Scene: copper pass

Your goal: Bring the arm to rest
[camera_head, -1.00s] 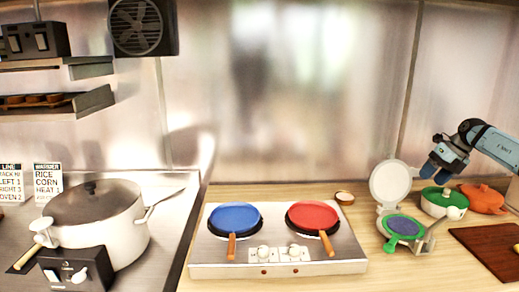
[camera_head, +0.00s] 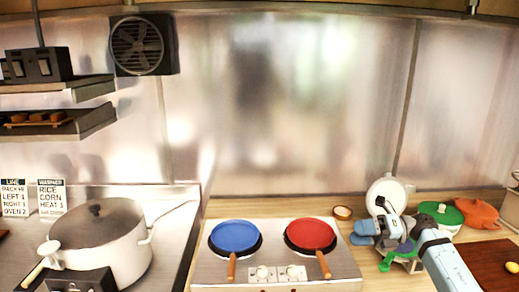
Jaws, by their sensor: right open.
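My right arm comes in from the lower right of the head view. Its blue and grey gripper (camera_head: 364,233) is in front of the open waffle-maker-like device and covers part of it. The gripper points left, toward the two-burner hob, and its jaws are open with nothing seen between them. I cannot tell whether the gripper touches the device. My left gripper is not in view.
A hob (camera_head: 330,268) holds a blue pan (camera_head: 235,236) and a red pan (camera_head: 310,234). A large lidded pot (camera_head: 125,250) stands left. A small bowl (camera_head: 342,212) stands behind the hob.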

